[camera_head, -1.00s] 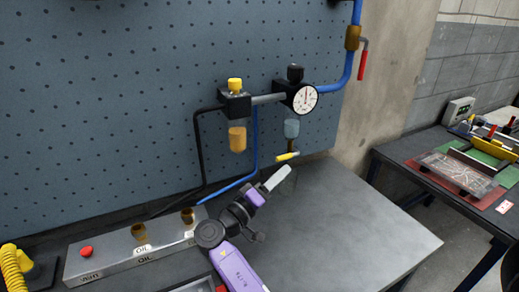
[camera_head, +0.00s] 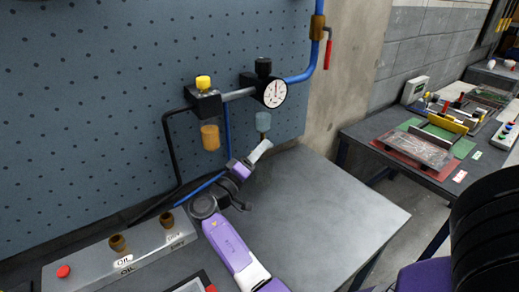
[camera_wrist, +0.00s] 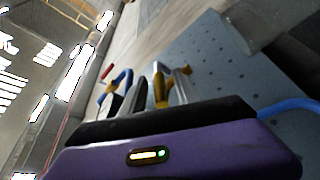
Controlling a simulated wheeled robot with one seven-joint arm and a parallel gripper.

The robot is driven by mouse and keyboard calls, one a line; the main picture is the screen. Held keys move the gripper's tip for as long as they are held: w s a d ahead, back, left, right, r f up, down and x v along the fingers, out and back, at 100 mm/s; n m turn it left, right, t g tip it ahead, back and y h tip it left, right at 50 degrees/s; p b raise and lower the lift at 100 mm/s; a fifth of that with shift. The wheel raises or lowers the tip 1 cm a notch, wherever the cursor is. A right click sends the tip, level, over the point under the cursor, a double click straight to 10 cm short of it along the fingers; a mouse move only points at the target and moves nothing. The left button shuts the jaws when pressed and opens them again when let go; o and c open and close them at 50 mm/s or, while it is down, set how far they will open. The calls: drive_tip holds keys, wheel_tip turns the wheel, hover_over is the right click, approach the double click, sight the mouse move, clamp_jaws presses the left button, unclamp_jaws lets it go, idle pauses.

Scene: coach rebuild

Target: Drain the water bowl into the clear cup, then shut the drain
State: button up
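The water bowl (camera_head: 263,121) is a small blue-grey clear bowl under the black-topped regulator with the round gauge (camera_head: 274,94). Its drain, with a yellow handle a second ago, is hidden behind my gripper (camera_head: 260,151) in the head view. My gripper's pale fingers are just below the bowl. In the wrist view, two grey fingers stand apart, and a yellow piece (camera_wrist: 160,88), apparently the drain handle, shows between them. I cannot tell whether they touch it. I cannot make out the clear cup in either view.
An amber bowl (camera_head: 210,137) under a yellow-knobbed unit hangs left of the gauge. A grey oil box (camera_head: 123,253) sits at the front left. The grey bench (camera_head: 320,215) is clear to the right. A red lever (camera_head: 328,54) hangs on the blue pipe.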

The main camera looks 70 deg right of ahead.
clamp_jaws()
idle(1.4)
